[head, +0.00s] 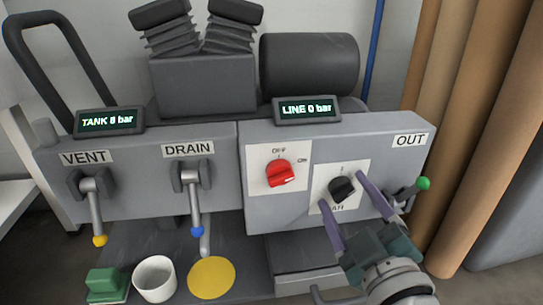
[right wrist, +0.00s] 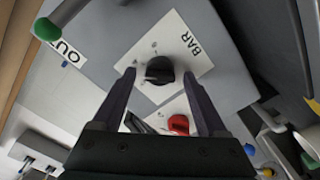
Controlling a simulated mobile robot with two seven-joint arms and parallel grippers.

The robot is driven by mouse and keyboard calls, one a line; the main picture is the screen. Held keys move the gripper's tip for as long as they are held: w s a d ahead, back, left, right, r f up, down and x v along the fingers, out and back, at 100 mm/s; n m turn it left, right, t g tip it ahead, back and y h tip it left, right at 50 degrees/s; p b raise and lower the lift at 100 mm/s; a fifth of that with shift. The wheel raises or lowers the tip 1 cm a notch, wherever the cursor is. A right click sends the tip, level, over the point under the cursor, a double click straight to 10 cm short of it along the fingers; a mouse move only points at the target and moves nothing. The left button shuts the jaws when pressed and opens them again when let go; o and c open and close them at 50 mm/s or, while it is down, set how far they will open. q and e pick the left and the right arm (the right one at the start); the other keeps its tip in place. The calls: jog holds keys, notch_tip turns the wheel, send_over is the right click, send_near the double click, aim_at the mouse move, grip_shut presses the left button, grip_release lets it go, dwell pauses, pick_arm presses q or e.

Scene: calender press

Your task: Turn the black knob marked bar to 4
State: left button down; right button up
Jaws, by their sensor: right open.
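The black knob (head: 342,189) sits on a white plate on the right panel, its BAR label partly hidden by my gripper in the head view. In the right wrist view the black knob (right wrist: 159,70) and the whole BAR label show. My right gripper (head: 346,190) is open, with its two purple-grey fingers on either side of the knob. In the right wrist view the fingertips (right wrist: 159,72) also flank the knob, with gaps visible; I cannot tell how far off the panel they are. The knob's setting is too small to read. My left gripper is not in view.
The red OFF/ON knob (head: 280,173) is left of the black knob. The green-tipped OUT lever (head: 423,183) is close to the right of my gripper. Displays read TANK 8 bar (head: 109,121) and LINE 0 bar (head: 306,109). VENT (head: 91,201) and DRAIN (head: 193,196) levers hang at left.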

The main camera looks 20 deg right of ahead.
grip_shut()
dwell(0.6)
